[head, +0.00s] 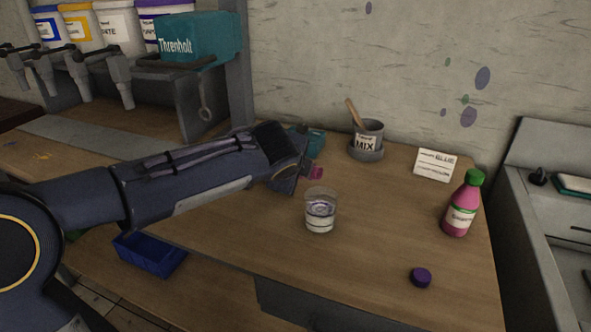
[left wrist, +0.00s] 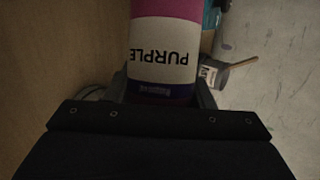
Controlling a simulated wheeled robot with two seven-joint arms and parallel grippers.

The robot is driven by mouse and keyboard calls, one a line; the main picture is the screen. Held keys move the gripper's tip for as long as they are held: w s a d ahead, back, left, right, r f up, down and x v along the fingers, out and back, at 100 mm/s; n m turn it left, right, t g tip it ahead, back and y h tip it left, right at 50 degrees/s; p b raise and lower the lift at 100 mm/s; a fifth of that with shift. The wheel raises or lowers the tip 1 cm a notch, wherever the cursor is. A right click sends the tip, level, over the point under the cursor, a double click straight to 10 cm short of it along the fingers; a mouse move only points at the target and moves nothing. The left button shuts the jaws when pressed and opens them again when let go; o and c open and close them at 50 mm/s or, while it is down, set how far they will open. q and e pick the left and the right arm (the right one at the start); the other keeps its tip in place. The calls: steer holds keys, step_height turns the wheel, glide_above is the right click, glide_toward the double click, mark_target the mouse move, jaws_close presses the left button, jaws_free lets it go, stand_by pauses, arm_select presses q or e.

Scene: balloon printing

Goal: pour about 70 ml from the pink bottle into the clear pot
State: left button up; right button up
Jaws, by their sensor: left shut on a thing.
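My left gripper (left wrist: 160,98) is shut on a pink-magenta bottle (left wrist: 165,9) with a white label (left wrist: 160,52) reading PURPLE. In the head view only its pink mouth end (head: 316,173) shows past the gripper, pointing right and looking tipped well over; the rest is hidden. The clear pot (head: 320,213) stands upright on the table just below and right of that mouth. It holds some clear-looking liquid with a pale band low down. No stream shows between them. A second pink bottle (head: 461,208) with a green cap stands upright at the right.
A purple cap (head: 420,277) lies on the table (head: 375,250). A grey MIX cup (head: 368,137) with a wooden stick and a white card (head: 435,165) stand at the back. A blue bin (head: 149,254) is lower left, a sink (head: 560,215) at right.

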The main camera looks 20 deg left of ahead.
arm_select(q)
steer(key=shift+f, duration=0.1)
steer(key=shift+f+b, duration=0.15)
steer(key=shift+b, duration=0.6)
steer(key=shift+y, duration=0.3)
steer(key=r+h+p, duration=0.1)
steer(key=r+p, duration=0.1)
steer(key=p, duration=0.2)
steer(key=shift+n+p, duration=0.3)
steer(key=shift+p, duration=0.1)
steer(key=shift+g+h+p, duration=0.3)
steer(key=shift+h+p, duration=0.1)
steer(key=shift+p, duration=0.05)
steer(key=shift+f, duration=0.15)
